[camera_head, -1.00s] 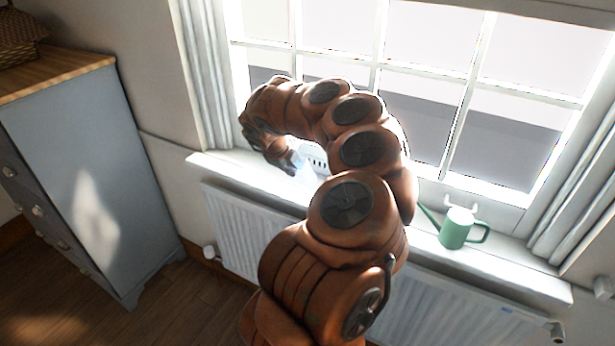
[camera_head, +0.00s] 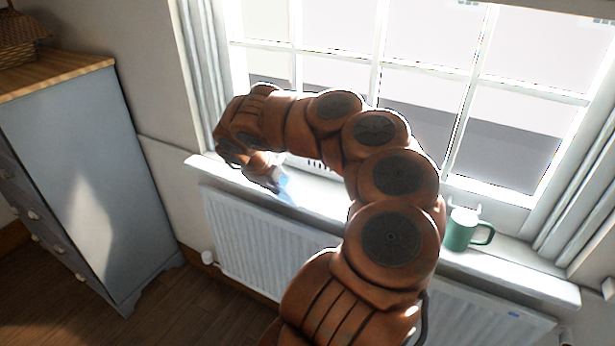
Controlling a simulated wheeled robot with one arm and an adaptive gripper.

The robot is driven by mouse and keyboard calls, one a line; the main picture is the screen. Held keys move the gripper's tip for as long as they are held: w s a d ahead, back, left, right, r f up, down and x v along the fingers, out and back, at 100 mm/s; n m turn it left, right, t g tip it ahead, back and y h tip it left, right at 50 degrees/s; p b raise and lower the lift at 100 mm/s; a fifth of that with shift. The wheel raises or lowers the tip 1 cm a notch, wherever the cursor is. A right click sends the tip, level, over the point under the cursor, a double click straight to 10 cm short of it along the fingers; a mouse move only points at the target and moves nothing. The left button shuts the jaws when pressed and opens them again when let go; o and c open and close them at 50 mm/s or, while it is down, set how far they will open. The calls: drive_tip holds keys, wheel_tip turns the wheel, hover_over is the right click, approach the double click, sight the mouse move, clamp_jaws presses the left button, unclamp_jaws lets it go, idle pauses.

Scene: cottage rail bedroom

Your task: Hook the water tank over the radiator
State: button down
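The radiator (camera_head: 262,238) is white and ribbed and hangs on the wall under the window sill. My arm hides its middle. My gripper (camera_head: 272,186) points down over the left part of the sill, close to its front edge and above the radiator. My own wrist hides most of the fingers, so I cannot see whether they are open or shut. A small pale-blue patch (camera_head: 286,188) shows right beside the fingertips; it may be part of the water tank, but I cannot tell whether it is held. A white slotted piece (camera_head: 316,164) shows partly behind my arm on the sill.
A blue-grey chest of drawers (camera_head: 85,180) stands at the left. Bare wooden floor lies between chest and radiator.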

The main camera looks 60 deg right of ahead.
drive_tip(key=a, duration=0.6)
drive_tip(key=shift+a+b, duration=0.15)
drive_tip(key=shift+b, duration=0.3)
drive_tip(key=shift+s, duration=0.2)
